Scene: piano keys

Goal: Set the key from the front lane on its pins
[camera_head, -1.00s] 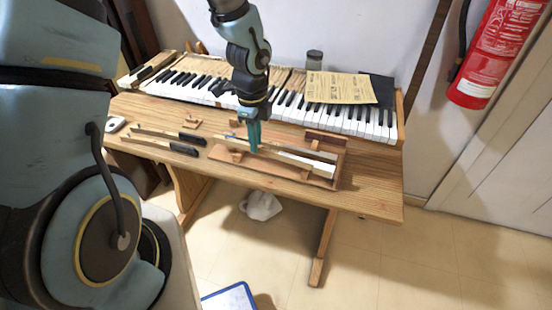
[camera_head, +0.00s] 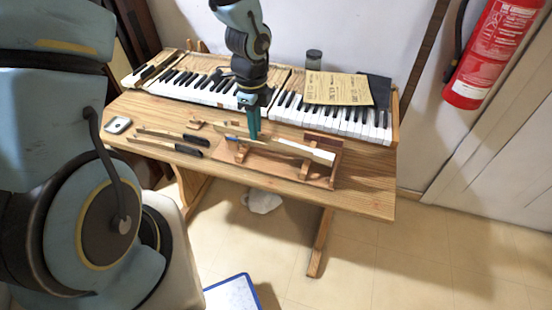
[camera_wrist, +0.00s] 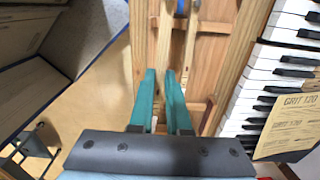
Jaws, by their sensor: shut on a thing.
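In the wrist view the teal fingers (camera_wrist: 161,72) close around a pale stick (camera_wrist: 165,38). The keyboard (camera_head: 200,90) runs behind the tray, partly hidden by my arm. I cannot make out its pins.
Two dark-tipped sticks (camera_head: 160,142) lie on the table at left, with a small wooden piece (camera_head: 197,123) nearby. A grit sheet (camera_head: 338,89) covers part of the keyboard, and a jar (camera_head: 313,60) stands behind. The table's front right (camera_head: 365,195) is clear.

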